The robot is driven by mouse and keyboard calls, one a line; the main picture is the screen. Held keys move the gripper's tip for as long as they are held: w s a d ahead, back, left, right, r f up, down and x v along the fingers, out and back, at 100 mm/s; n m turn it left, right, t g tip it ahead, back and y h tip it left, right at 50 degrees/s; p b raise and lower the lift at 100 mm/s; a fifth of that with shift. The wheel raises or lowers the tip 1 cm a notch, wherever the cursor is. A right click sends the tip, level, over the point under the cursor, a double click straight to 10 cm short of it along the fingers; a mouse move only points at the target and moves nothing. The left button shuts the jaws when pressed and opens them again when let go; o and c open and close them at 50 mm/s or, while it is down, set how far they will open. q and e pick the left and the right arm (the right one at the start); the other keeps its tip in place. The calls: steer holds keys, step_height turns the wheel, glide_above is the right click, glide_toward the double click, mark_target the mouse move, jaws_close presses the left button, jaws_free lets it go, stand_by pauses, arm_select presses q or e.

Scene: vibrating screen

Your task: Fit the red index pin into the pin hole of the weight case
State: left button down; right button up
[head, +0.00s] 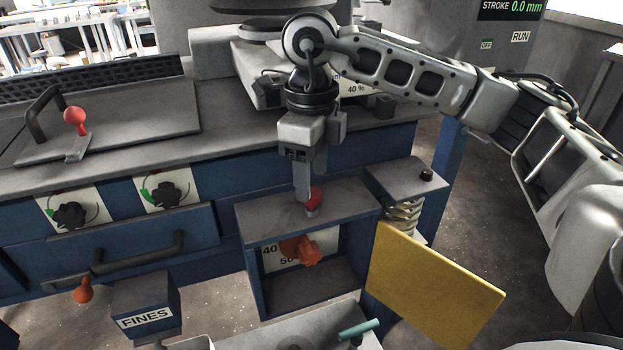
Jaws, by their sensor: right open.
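The red index pin (314,196) shows its round red head at the grey top of an open-fronted blue case (248,241), which looks like the weight case. A short grey collar shows under the head. I cannot tell how deep the pin sits, and the pin hole is hidden. My right gripper (309,188) points down from above, open, with its fingers at the pin head. One finger passes just left of the head, and the other is largely hidden. My left gripper is not in view.
A yellow door (432,287) swings out at the case's right. An orange knob (301,250) sits inside before a numbered scale. A spring-supported block (408,178) stands right of the case. A FINES box (146,305) and a tray with a teal handle (358,329) are in front.

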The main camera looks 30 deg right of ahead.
mark_target(312, 193)
step_height(312, 193, up, 14)
steer(key=p, duration=0.3)
steer(key=shift+f, duration=0.15)
